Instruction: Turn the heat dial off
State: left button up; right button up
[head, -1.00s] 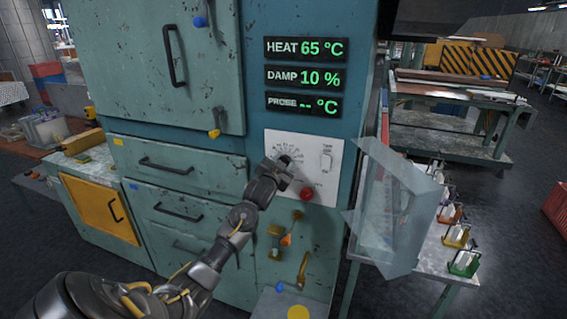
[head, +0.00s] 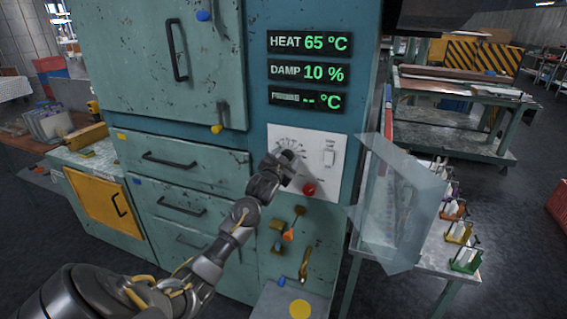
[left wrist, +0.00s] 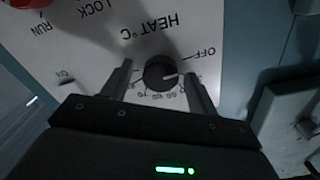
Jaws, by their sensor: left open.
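The heat dial (left wrist: 160,73) is a round black knob on a white panel, in the left wrist view under the upside-down words HEAT °C. A pale mark shows on its right side. The word OFF (left wrist: 198,55) is printed to its upper right, and numbers run along its lower edge. My left gripper (left wrist: 160,88) is open, one finger on each side of the dial; I cannot tell whether they touch it. In the head view my left gripper (head: 282,166) is at the white panel (head: 325,180) and covers part of the dial area. My right gripper is not in view.
The display above reads HEAT 65 °C (head: 310,42) and DAMP 10 %. A red button (head: 309,189) and a white switch (head: 329,157) sit right of my gripper. A clear pane (head: 400,205) stands out at the cabinet's right. Levers (head: 290,233) are below.

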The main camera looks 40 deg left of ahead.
pick_arm(q)
jog(key=b+v, duration=0.3)
jog(key=v, duration=0.7)
jog(key=shift+s+b, duration=0.3)
jog(key=shift+d+f, duration=0.1)
jog(key=shift+d, duration=0.05)
